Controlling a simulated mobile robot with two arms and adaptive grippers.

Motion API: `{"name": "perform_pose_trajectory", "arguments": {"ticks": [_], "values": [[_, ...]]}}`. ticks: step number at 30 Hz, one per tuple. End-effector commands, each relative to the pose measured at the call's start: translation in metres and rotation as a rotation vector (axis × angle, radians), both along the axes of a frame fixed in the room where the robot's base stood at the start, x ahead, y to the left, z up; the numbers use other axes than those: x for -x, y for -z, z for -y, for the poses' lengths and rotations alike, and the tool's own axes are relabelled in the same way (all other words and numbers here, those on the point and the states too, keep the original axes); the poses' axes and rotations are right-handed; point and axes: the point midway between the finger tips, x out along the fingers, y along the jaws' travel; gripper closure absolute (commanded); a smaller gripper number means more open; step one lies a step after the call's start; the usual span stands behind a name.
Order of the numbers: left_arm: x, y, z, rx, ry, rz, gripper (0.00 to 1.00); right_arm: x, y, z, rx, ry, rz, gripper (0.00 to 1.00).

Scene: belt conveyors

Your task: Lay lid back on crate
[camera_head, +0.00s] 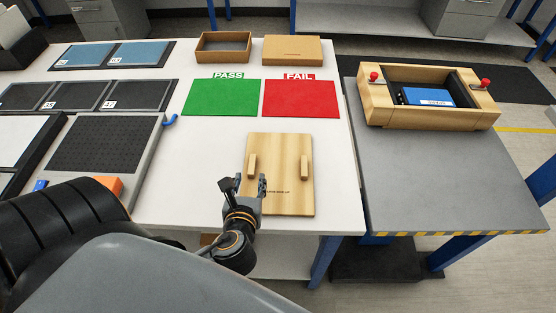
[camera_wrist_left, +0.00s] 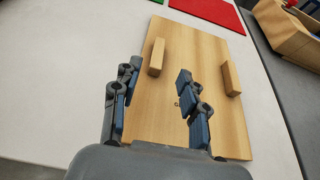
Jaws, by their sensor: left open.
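The wooden lid (camera_head: 280,185) lies flat on the white table near its front right corner. It has two raised handle bars, left and right, and it also shows in the left wrist view (camera_wrist_left: 205,60). The open wooden crate (camera_head: 432,116) stands on the grey table to the right, with a blue box (camera_head: 428,97) inside and a red knob at each end. My left gripper (camera_head: 250,186) is at the lid's left edge, near the left handle bar. In the left wrist view its fingers (camera_wrist_left: 158,100) are apart and empty, short of that bar. My right gripper is not in view.
Green PASS (camera_head: 220,98) and red FAIL (camera_head: 301,99) mats lie behind the lid. A cardboard tray (camera_head: 223,46) and a closed cardboard box (camera_head: 293,50) stand at the back. Dark panels fill the left side. The grey table's front (camera_head: 450,185) is clear.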

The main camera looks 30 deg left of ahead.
Motion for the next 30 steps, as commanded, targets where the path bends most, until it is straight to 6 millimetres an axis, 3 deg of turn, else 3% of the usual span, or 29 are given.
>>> {"name": "perform_pose_trajectory", "arguments": {"ticks": [18,26,30], "values": [[-0.053,0.026,-0.035,0.003,0.001,0.002,0.57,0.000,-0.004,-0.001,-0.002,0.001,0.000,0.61],[-0.055,0.029,-0.037,0.004,0.001,0.000,0.57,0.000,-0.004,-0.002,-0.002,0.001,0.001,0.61],[-0.055,0.028,-0.037,0.004,0.001,0.000,0.81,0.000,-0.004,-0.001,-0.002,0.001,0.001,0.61]]}}
